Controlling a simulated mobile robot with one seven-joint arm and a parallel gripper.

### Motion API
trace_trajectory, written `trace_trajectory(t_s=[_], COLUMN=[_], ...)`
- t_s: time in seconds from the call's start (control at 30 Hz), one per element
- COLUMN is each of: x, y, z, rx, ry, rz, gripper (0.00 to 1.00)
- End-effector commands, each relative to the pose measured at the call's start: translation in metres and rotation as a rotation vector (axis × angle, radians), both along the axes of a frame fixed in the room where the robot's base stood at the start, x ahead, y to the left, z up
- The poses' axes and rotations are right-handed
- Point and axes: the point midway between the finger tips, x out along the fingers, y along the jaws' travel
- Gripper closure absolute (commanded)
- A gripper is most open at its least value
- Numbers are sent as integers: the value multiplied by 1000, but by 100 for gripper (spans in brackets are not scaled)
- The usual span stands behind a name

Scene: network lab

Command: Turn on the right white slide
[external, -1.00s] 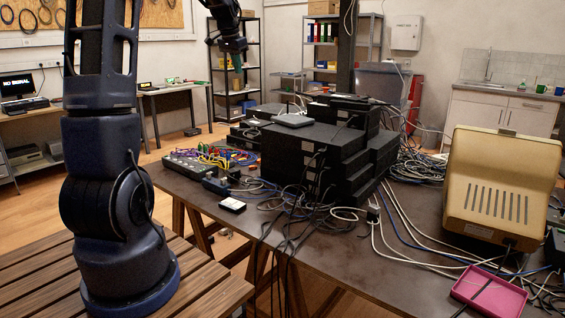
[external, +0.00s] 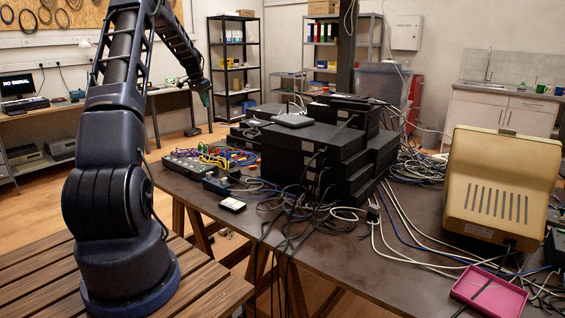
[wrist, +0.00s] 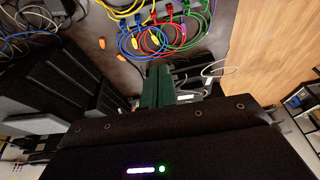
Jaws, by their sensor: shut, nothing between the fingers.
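My gripper (external: 206,98) hangs in the air in the external view, above and behind the left end of the cluttered table. Its green fingers (wrist: 157,88) are together and empty in the wrist view, apart from the things below. A grey box with rows of knobs or sockets (external: 188,166) lies at the table's left edge, beside coloured cables (external: 222,155). The coloured cables (wrist: 160,30) also show at the top of the wrist view. I cannot make out a white slide in either view; it may be hidden or too small.
Stacked black boxes (external: 300,150) stand mid-table, close to the coloured cables. Loose black and grey cables (external: 300,212) hang over the front edge. A beige case (external: 500,190) and a pink tray (external: 490,291) are at the right. Floor shows left of the table.

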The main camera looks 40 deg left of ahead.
Motion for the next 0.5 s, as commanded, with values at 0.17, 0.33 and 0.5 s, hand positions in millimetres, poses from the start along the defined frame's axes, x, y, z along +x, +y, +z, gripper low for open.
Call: trace_trajectory(t_s=[0.17, 0.33, 0.5], x=[-10, -25, -39], y=[57, 105, 140], z=[-45, -86, -119], rx=[-11, -19, -24], ry=[-8, -17, -27], rz=[12, 21, 29], gripper=[100, 100, 100])
